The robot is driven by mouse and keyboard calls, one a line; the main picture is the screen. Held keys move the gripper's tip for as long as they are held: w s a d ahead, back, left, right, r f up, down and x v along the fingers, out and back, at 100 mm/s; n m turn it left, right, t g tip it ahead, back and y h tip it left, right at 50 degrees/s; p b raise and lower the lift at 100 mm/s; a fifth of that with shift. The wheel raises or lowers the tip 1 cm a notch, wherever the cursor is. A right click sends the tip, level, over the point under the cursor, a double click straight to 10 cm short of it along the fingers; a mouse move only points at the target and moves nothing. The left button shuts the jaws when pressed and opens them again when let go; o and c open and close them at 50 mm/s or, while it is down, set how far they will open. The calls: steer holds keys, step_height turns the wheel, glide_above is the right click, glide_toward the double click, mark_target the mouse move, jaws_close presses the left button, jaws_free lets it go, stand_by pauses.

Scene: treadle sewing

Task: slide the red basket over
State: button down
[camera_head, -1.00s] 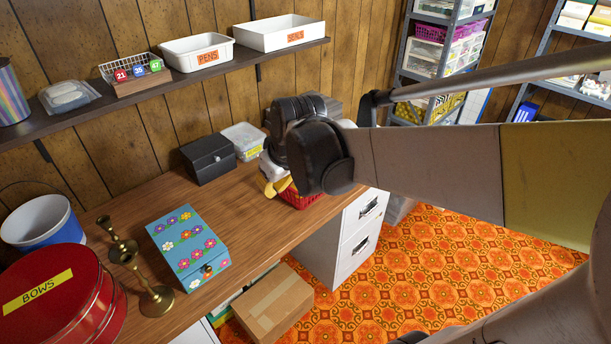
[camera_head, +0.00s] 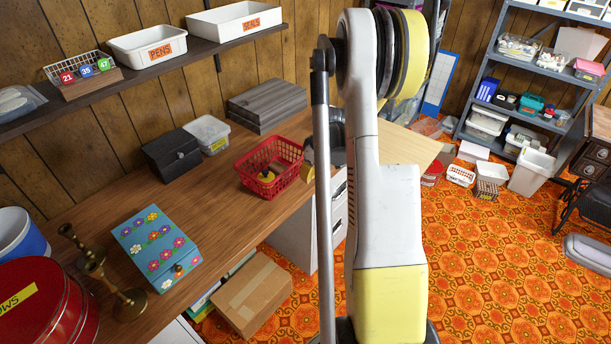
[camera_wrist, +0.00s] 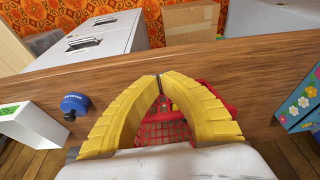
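The red mesh basket (camera_head: 248,181) stands upright on the wooden desk, near its front edge by the filing cabinet. A yellow item (camera_head: 266,176) lies inside it. In the head view my gripper (camera_head: 308,172) is mostly hidden behind my arm, just right of the basket. In the wrist view the yellow fingertips of my gripper (camera_wrist: 158,76) meet. The red basket (camera_wrist: 228,108) shows there behind the fingers and in the gap between them. Nothing is visible between the tips. Whether a finger touches the basket cannot be told.
A black box (camera_head: 172,156), a white tub (camera_head: 208,134) and a grey box (camera_head: 268,102) stand behind the basket. A blue flowered box (camera_head: 156,246) and brass candlesticks (camera_head: 127,301) stand to the left. Bare desk (camera_head: 228,204) lies between the flowered box and basket.

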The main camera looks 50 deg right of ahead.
mark_target(260, 164)
steer(key=b+x, duration=0.2)
steer(key=x, duration=0.5)
steer(key=shift+w+f+b, duration=0.2)
steer(key=shift+f+b, duration=0.1)
steer(key=shift+w+a+r+b, duration=0.1)
steer(key=shift+w+b, duration=0.1)
steer(key=shift+w, duration=0.4)
steer(key=shift+w+a+r+b, duration=0.1)
steer(key=shift+w+r+b, duration=0.05)
steer(key=shift+w, duration=0.5)
steer(key=shift+w+r, duration=0.1)
steer(key=shift+w, duration=0.45)
steer(key=w, duration=0.5)
steer(key=w+a, duration=0.1)
steer(key=w, duration=0.4)
steer(key=w+a, duration=0.1)
steer(key=w, duration=0.5)
steer(key=shift+w, duration=0.15)
